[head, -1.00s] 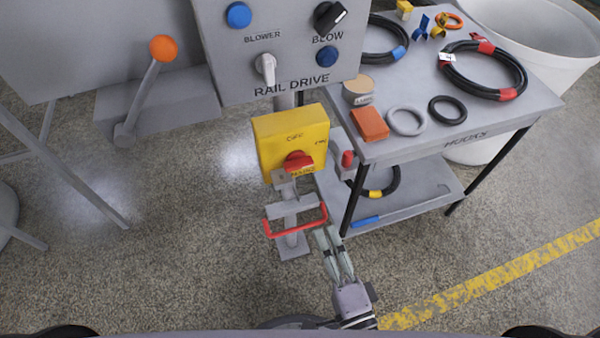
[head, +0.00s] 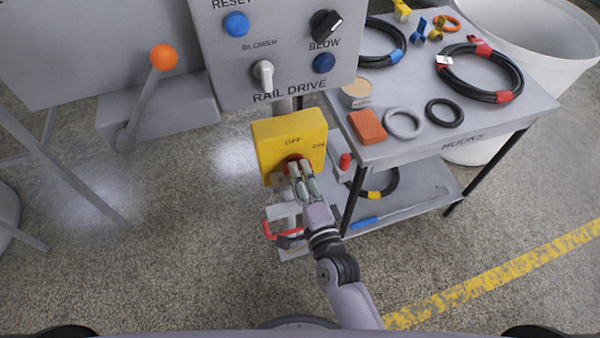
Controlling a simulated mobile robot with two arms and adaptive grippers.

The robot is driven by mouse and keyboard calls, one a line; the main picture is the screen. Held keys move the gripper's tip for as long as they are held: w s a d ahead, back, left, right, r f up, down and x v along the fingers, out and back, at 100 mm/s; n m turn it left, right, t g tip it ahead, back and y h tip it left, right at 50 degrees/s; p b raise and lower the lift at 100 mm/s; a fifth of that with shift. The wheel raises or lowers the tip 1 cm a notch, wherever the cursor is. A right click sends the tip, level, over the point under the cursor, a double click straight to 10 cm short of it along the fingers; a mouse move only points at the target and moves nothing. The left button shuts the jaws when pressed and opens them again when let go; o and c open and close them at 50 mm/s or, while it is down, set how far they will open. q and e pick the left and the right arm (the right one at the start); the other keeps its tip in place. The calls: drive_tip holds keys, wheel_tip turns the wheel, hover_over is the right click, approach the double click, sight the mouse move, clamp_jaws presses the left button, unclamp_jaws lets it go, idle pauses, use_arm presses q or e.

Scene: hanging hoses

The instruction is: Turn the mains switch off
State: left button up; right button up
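The mains switch is a yellow box (head: 267,135) on a post below the grey control panel. Its face reads OFF at the top and ON at the right. Its red knob (head: 287,162) shows only in part behind my fingers, so its pointing direction is hidden. My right gripper (head: 300,167) is at the knob, its two fingers a little apart with the tips over the knob's front. I cannot tell whether the fingers grip the knob or only stand around it. My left gripper is not in view.
A red bar handle (head: 268,231) sits low on the post, just below my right gripper. The grey panel (head: 225,75) with knobs and buttons hangs above. A cart (head: 480,135) with hoses, rings and an orange block (head: 367,126) stands close on the right.

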drive_tip(key=shift+w+a, duration=0.1)
drive_tip(key=shift+w, duration=0.15)
drive_tip(key=shift+c, duration=0.4)
clamp_jaws()
